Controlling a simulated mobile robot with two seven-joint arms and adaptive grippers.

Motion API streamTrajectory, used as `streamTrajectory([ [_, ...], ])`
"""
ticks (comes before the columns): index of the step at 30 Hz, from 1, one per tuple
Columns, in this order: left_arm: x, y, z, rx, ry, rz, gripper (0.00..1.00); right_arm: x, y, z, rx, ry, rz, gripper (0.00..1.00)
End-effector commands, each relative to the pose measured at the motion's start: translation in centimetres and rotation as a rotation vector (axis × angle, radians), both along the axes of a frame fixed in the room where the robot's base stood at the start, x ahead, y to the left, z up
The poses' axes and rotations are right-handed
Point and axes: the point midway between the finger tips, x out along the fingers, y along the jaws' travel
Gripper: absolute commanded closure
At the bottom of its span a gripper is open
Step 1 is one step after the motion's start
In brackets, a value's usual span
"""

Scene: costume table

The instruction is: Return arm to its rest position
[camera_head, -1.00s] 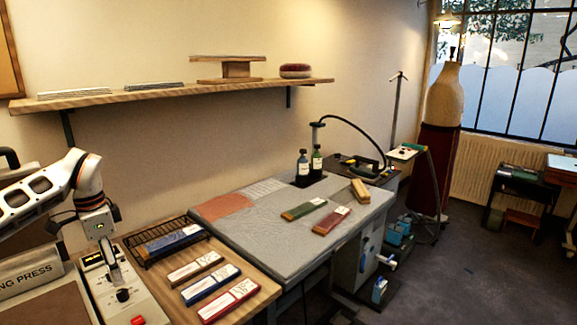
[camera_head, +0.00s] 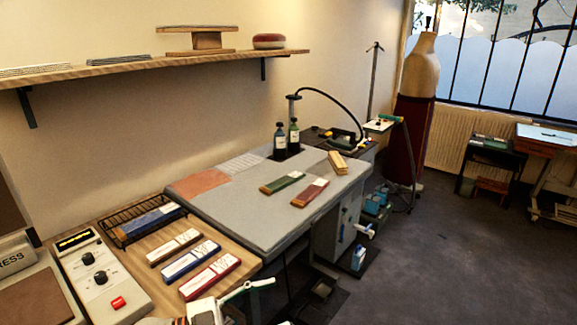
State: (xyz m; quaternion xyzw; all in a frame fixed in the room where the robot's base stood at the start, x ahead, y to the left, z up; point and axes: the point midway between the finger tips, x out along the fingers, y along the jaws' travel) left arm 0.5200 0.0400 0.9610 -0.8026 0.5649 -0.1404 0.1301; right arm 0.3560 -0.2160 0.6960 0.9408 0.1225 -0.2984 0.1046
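White and dark parts of my own arm (camera_head: 210,308) show at the bottom edge, below the side table, cut off by the frame. They appear to belong to my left arm, with what may be its gripper (camera_head: 248,290) at the right end. Its fingers are not clear enough to tell open from shut, and I see nothing held. My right gripper is not in view.
The side table (camera_head: 219,248) holds several labelled boxes and a wire rack (camera_head: 121,232). A control panel (camera_head: 98,282) with a red button stands left. The grey worktable (camera_head: 255,215) carries green (camera_head: 283,182) and red (camera_head: 310,192) boxes. Floor is open at right.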

Motion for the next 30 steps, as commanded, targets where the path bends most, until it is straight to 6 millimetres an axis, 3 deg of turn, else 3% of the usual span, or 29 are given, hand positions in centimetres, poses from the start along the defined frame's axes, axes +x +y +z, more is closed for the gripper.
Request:
streamTrajectory([
  [5,0.6,2.7,-2.2,-0.132,0.047,0.344,0.42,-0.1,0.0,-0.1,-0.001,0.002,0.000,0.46],
  [8,0.4,5.7,-5.3,-0.128,0.118,0.546,0.42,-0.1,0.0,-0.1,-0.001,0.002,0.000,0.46],
  [11,-1.1,9.0,-9.8,-0.075,0.224,0.732,0.42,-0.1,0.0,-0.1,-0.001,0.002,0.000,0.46],
  [15,-5.6,13.3,-16.9,0.058,0.408,0.925,0.42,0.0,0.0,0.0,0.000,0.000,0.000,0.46],
  [18,-9.4,15.4,-21.0,0.157,0.525,0.997,0.42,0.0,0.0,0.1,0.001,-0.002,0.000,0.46],
  [21,-12.8,16.6,-23.9,0.235,0.615,1.031,0.42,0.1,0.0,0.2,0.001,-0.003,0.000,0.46],
  [25,-15.5,17.4,-25.9,0.297,0.684,1.045,0.42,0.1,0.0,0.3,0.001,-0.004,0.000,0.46],
  [30,-16.4,17.6,-26.5,0.318,0.707,1.047,0.42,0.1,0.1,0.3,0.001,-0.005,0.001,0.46],
])
